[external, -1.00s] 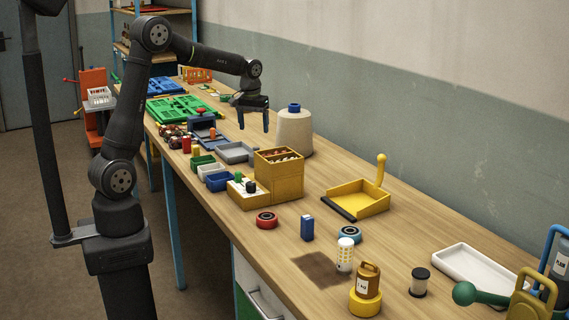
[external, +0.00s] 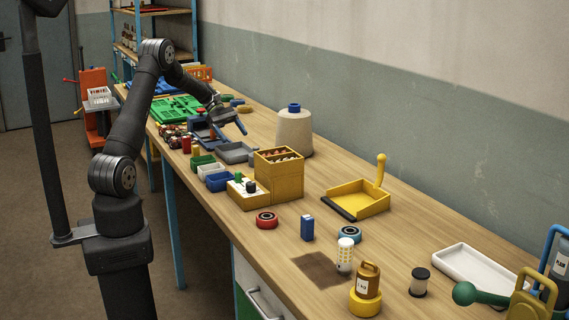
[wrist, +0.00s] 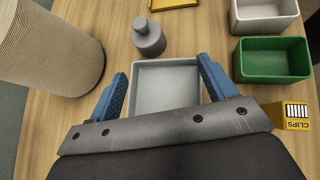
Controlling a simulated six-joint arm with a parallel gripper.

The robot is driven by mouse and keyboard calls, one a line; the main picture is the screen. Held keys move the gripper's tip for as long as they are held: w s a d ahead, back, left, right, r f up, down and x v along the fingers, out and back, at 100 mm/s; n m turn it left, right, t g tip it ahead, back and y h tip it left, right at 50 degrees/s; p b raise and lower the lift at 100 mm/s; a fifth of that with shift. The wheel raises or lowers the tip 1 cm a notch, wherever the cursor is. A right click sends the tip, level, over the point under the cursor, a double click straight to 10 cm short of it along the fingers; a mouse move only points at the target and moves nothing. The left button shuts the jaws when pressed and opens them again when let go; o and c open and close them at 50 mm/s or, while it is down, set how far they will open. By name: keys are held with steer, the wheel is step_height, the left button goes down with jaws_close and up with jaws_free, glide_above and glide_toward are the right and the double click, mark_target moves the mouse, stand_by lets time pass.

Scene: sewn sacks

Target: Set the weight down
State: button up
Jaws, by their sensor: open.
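A grey round weight with a narrower knob on top (wrist: 149,37) stands upright on the wooden bench in the wrist view, just beyond the grey tray (wrist: 165,87). The fingers show over the two sides of the empty-looking tray, with the weight beyond the fingertips. In the external view my gripper (external: 238,128) is tilted above the tray (external: 236,152), left of the thread cone.
The large thread cone (external: 294,132) stands close on the wall side. A green bin (wrist: 272,59), a blue bin (external: 218,181) and a yellow box (external: 279,175) stand nearby. A yellow CLIPS box (wrist: 290,113) is beside the tray.

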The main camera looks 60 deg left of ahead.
steer(key=s+a+n+t+h, duration=0.1)
steer(key=a+n+t+h, duration=0.1)
steer(key=a, duration=0.2)
steer(key=x, duration=1.7)
steer(key=shift+w+r, duration=0.2)
steer(key=shift+r, duration=0.25)
jaws_close()
